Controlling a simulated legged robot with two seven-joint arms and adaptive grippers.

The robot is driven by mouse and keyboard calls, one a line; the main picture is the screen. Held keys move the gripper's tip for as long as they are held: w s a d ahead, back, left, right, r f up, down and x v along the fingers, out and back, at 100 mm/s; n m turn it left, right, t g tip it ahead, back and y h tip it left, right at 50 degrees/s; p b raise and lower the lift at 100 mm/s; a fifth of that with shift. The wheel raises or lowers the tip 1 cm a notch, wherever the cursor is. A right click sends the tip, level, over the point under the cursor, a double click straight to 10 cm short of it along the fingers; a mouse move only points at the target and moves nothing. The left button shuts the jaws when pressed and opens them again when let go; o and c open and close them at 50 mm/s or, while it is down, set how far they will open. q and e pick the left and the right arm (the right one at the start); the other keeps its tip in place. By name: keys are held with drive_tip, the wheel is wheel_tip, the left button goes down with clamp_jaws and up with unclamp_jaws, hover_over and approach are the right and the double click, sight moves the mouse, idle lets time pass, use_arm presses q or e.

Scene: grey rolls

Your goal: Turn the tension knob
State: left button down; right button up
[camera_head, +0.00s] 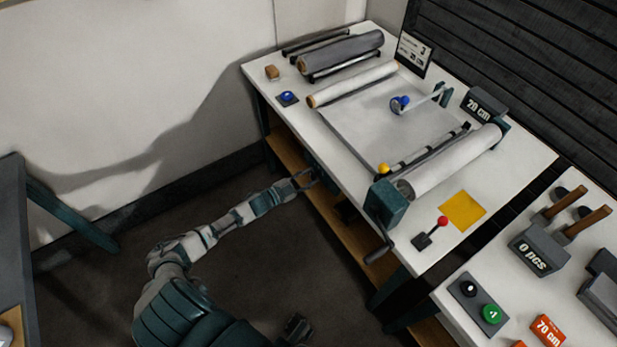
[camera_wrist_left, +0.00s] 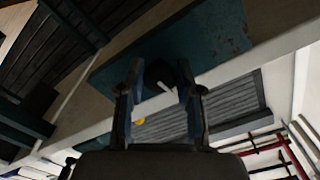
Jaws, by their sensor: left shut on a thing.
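The tension knob (camera_wrist_left: 158,74) is dark and round with a white pointer mark. In the left wrist view it sits on a teal panel (camera_wrist_left: 215,38), between the fingers of my left gripper (camera_wrist_left: 160,80), which is shut on it. In the head view my left gripper (camera_head: 304,179) is at the near left side of the white table (camera_head: 345,165), below its top. The knob is hidden or too small to make out there. A small dark part at the bottom edge, likely my right gripper (camera_head: 297,327), shows too little to tell its state.
A second table (camera_head: 465,325) with buttons stands at the right. The floor (camera_head: 240,255) by my arm is clear.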

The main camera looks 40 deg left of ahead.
use_arm(q)
drive_tip(key=m, duration=0.3)
drive_tip(key=shift+a+r, duration=0.1)
drive_tip(key=shift+a, duration=0.05)
drive_tip(key=m, duration=0.2)
drive_tip(key=shift+m, duration=0.3)
drive_tip(key=m, duration=0.3)
drive_tip(key=shift+d+m, duration=0.2)
drive_tip(key=shift+m, duration=0.9)
use_arm(e)
drive_tip(key=shift+w+a+r+t, duration=0.1)
drive_tip(key=shift+w+a+t, duration=0.2)
drive_tip(key=shift+w, duration=0.3)
use_arm(q)
drive_tip(key=shift+f, duration=0.2)
drive_tip(key=shift+s, duration=0.1)
drive_tip(key=c, duration=1)
unclamp_jaws()
drive_tip(key=shift+f, duration=0.1)
drive_tip(key=shift+o, duration=1.1)
use_arm(e)
drive_tip(key=shift+s, duration=0.1)
